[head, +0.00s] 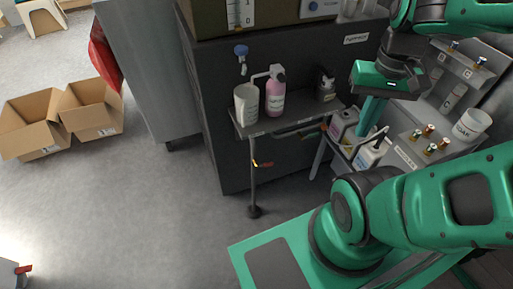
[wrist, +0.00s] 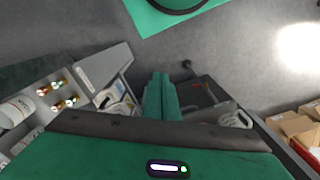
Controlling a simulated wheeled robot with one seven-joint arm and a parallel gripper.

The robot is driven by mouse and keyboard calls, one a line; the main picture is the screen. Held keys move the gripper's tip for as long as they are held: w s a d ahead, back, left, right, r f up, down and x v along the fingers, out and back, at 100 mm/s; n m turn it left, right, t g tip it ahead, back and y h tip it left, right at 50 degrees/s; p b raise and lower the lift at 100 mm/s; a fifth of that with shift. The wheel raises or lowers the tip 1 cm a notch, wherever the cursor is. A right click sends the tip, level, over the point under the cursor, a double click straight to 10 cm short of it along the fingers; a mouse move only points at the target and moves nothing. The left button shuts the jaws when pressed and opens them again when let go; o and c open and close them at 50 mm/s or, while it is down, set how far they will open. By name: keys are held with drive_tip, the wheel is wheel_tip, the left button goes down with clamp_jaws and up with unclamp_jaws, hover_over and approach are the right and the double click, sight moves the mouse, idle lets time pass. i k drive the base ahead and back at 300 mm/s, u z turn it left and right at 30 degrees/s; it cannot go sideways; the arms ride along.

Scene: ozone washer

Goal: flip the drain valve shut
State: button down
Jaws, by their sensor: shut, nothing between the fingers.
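A thin vertical drain pipe (head: 252,187) runs from under the grey shelf down to a dark round foot on the floor. A small valve with an orange-red lever (head: 264,164) sits partway up it. The lever sticks out to the right, roughly across the pipe. My gripper (head: 371,118) points down at the right, above the bottles and well apart from the valve. In the wrist view its green fingers (wrist: 162,80) are together, with nothing between them. The pipe's dark foot (wrist: 187,64) shows just right of the fingertips; I cannot make out the lever clearly there.
The shelf (head: 285,122) holds a white beaker (head: 246,104), a pink bottle (head: 276,97) and a dark bottle (head: 325,88). A blue-handled tap (head: 241,52) is above. Bottles (head: 371,152) stand below my gripper. The floor left of the pipe is clear; cardboard boxes (head: 35,124) lie farther left.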

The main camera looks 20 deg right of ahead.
sight(265, 165)
drive_tip(key=u, duration=1.4)
drive_tip(key=k, duration=1.45)
drive_tip(key=z, duration=1.35)
drive_tip(key=i, duration=0.5)
